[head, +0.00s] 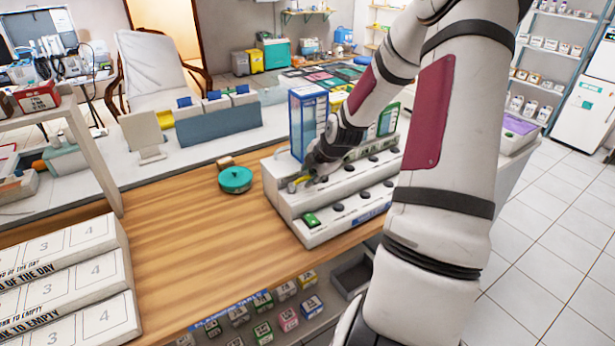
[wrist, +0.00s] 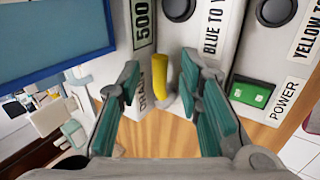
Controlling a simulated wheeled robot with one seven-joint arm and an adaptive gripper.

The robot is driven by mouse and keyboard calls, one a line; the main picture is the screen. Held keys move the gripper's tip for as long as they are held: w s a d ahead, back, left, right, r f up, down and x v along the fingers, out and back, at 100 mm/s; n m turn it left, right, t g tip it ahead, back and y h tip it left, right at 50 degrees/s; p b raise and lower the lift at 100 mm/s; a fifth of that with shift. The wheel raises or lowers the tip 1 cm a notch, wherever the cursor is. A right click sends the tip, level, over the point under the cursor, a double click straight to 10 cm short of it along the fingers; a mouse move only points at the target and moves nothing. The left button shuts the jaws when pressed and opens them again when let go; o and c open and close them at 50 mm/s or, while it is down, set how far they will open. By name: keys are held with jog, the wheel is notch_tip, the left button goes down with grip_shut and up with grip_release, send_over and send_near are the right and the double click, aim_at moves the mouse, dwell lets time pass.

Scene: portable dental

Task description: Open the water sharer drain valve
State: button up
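The water sharer (head: 335,233) is a white stepped unit with dark knobs, standing on the wooden counter. Its drain valve shows in the wrist view as a yellow lever (wrist: 160,75) beside a DRAIN label. The lever points roughly along the picture's vertical. My gripper (wrist: 159,82) is open, with one teal finger on each side of the lever. I see gaps between the lever and both fingers. In the head view my gripper (head: 312,172) is at the unit's left end, and the arm hides part of the unit.
A green power switch (wrist: 250,93) is right of the right finger; it also shows in the head view (head: 311,219). A blue-framed panel (wrist: 55,40) is at the wrist view's upper left. A round teal container (head: 235,180) stands left of the unit. The counter's middle (head: 185,240) is clear.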

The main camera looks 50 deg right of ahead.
jog(key=shift+w+d+f, duration=0.1)
jog(key=shift+w+f, duration=0.1)
jog(key=shift+f, duration=0.15)
jog(key=shift+c, duration=0.3)
grip_shut()
